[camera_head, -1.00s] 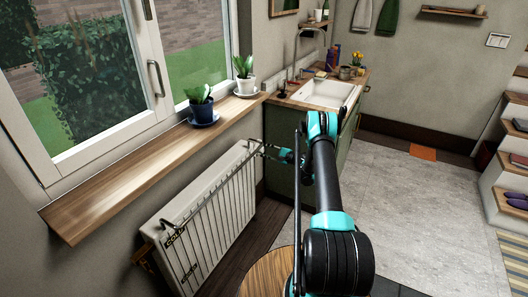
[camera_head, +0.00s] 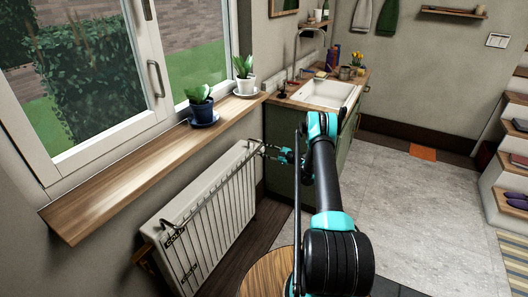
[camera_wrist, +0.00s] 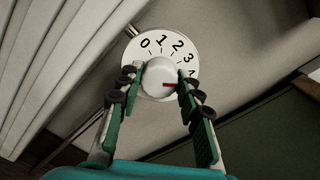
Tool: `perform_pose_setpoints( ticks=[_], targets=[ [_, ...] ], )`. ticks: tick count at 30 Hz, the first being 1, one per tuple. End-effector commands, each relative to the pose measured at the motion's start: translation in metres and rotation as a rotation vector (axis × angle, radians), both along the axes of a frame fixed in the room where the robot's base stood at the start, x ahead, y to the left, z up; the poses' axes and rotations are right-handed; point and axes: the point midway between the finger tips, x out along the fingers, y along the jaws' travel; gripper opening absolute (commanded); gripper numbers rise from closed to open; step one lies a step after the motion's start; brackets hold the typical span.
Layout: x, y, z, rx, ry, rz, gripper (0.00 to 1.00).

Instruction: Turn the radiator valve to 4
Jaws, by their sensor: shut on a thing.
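The radiator valve shows in the wrist view as a white knob (camera_wrist: 158,77) on a round white dial (camera_wrist: 152,46). The dial reads 0, 1, 2, 3 and a partly hidden figure after 3. A red mark on the knob points right, toward my right finger, close to that partly hidden figure. My gripper (camera_wrist: 161,76) is shut on the knob, one finger on each side. In the head view my gripper (camera_head: 262,149) is at the far upper end of the white radiator (camera_head: 213,212); the valve is too small to make out there.
A wooden windowsill (camera_head: 130,185) with two potted plants (camera_head: 200,105) runs above the radiator. A green cabinet with a white sink (camera_head: 325,94) stands just beyond my gripper. A round wooden top (camera_head: 268,272) is below my arm.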

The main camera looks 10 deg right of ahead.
Motion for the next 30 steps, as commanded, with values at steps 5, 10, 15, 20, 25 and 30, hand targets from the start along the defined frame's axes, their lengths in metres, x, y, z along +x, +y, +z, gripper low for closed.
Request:
perform_pose_setpoints(
  ticks=[5,10,15,20,25,30],
  targets=[
    [0.000,-0.002,-0.001,-0.002,0.000,-0.003,0.45],
    [0.000,-0.001,-0.001,-0.002,0.000,-0.001,0.56],
    [0.000,-0.001,0.000,-0.001,0.000,-0.001,0.56],
    [-0.004,-0.007,0.000,-0.001,-0.001,-0.001,0.56],
    [-0.020,-0.031,0.001,-0.001,-0.001,-0.004,0.56],
    [-0.041,-0.060,0.001,-0.001,-0.001,-0.004,0.56]
  ],
)
